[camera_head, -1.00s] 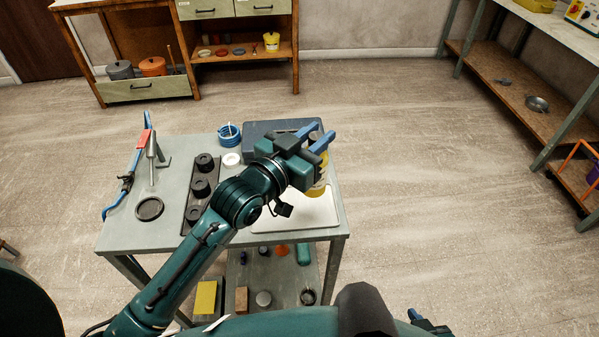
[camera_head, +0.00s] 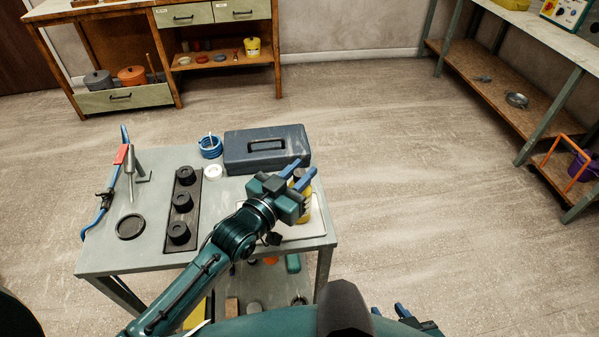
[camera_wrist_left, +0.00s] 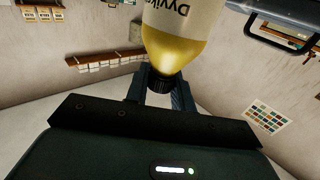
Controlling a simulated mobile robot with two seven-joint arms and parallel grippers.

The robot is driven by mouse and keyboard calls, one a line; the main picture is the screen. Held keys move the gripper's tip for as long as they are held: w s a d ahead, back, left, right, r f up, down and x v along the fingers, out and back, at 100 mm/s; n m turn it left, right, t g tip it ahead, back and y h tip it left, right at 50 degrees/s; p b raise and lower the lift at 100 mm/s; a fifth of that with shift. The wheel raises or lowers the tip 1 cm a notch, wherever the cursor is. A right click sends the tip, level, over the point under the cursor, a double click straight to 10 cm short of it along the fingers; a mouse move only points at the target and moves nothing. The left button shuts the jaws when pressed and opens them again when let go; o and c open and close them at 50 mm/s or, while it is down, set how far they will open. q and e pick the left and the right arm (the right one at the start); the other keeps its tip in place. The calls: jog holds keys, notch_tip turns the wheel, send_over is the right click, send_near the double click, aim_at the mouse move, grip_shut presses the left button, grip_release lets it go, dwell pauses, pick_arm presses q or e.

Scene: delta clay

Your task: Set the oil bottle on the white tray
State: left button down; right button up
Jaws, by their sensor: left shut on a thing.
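My left gripper (camera_head: 303,171) is shut on the oil bottle (camera_head: 306,210), a bottle with yellow contents. In the left wrist view the bottle (camera_wrist_left: 175,45) shows its label and its dark cap, which is between the fingers (camera_wrist_left: 160,97). In the head view the bottle is partly hidden behind the gripper. The white tray (camera_head: 301,232) lies at the cart's right front, below the bottle, partly covered by my arm. I cannot tell whether the bottle touches it. My right gripper (camera_head: 389,311) shows only partly at the bottom edge; its opening is unclear.
A dark toolbox (camera_head: 240,158) stands behind the tray. Floor right of the cart is clear.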

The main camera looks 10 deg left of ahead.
pick_arm(q)
jog(key=c, duration=1.6)
grip_release()
jog(key=shift+f, duration=0.15)
jog(key=shift+c, duration=0.2)
jog(key=o, duration=0.5)
jog(key=shift+c, duration=0.2)
jog(key=b+v, duration=0.1)
jog(key=v, duration=1.1)
jog(key=s+a+f+n+g+y, duration=0.1)
jog(key=s+f+g+y, duration=0.1)
jog(key=s+f, duration=0.3)
jog(key=s+a+f+n+g+y, duration=0.1)
jog(key=s+f+g+y, duration=0.2)
jog(key=f, duration=0.7)
jog(key=s, duration=0.2)
jog(key=shift+s+a+f+n, duration=0.25)
jog(key=shift+a+f+n, duration=0.05)
jog(key=shift+f+n, duration=0.1)
